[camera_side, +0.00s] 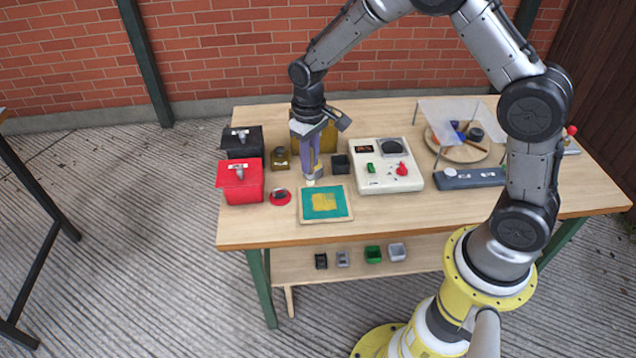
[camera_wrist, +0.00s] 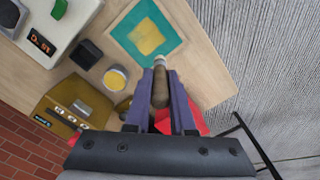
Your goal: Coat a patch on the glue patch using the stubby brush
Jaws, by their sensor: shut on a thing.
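The glue patch is a teal square board (camera_side: 345,206) with a pale frame and a yellow area (camera_side: 325,202) in its middle. The wrist view also shows the teal board (camera_wrist: 122,40) and the irregular yellow area (camera_wrist: 148,38). My gripper (camera_side: 313,172), with purple fingers, is shut on the stubby brush (camera_wrist: 160,88). The brush has a brown handle and points down, with its pale tip (camera_side: 310,183) just behind the board's back edge. The tip looks beside the yellow area, not on it. Whether it touches anything cannot be told.
A round pot with a yellow top (camera_wrist: 116,78) stands near the brush. A clear shield covers a round wooden tray (camera_side: 455,153) at right.

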